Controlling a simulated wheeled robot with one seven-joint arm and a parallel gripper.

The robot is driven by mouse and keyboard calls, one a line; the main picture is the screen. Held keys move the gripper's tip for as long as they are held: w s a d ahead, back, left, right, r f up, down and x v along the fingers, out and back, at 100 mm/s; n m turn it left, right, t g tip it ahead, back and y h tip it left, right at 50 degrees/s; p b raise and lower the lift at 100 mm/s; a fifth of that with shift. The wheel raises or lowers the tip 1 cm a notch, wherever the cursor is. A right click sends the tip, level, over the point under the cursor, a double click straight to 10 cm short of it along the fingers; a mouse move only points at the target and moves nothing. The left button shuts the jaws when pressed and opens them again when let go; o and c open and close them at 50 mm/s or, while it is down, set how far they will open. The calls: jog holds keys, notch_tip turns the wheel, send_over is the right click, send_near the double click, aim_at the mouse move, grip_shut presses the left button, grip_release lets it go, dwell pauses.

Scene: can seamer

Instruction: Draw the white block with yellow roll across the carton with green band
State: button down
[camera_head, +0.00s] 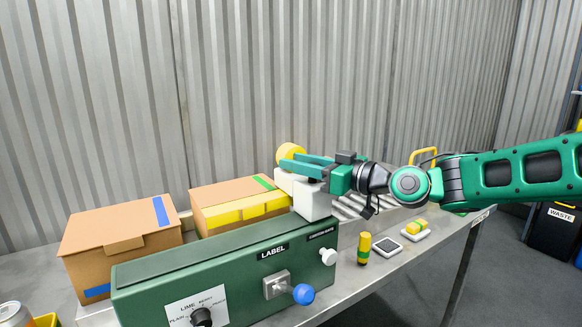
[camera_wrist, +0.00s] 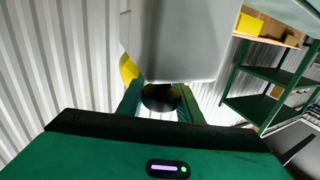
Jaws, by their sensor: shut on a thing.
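The white block with yellow roll (camera_head: 312,201) is at the right end of the carton with green band (camera_head: 228,189). Its yellow roll (camera_head: 288,151) sticks up at the top. My gripper (camera_head: 308,167) is shut on the block's upper part. In the wrist view the block (camera_wrist: 180,42) fills the top middle, and a dark round part (camera_wrist: 160,97) sits between my fingers. The carton is brown, with a green band across its top right. A yellow strip (camera_head: 243,212) runs along its front side. Whether the block touches the carton is unclear.
A green panel (camera_head: 225,270) with knobs and a LABEL sign stands in front of the cartons. A brown carton with blue band (camera_head: 118,240) is at left. A corrugated wall is behind.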

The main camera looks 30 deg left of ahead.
jog(key=shift+w+d, duration=0.1)
jog(key=shift+w, duration=0.05)
jog(key=c, duration=1.3)
grip_release()
jog(key=shift+o, duration=0.2)
jog(key=s+d, duration=0.1)
jog(key=d, duration=0.9)
jog(key=shift+s+d, duration=0.25)
jog(key=shift+d, duration=0.05)
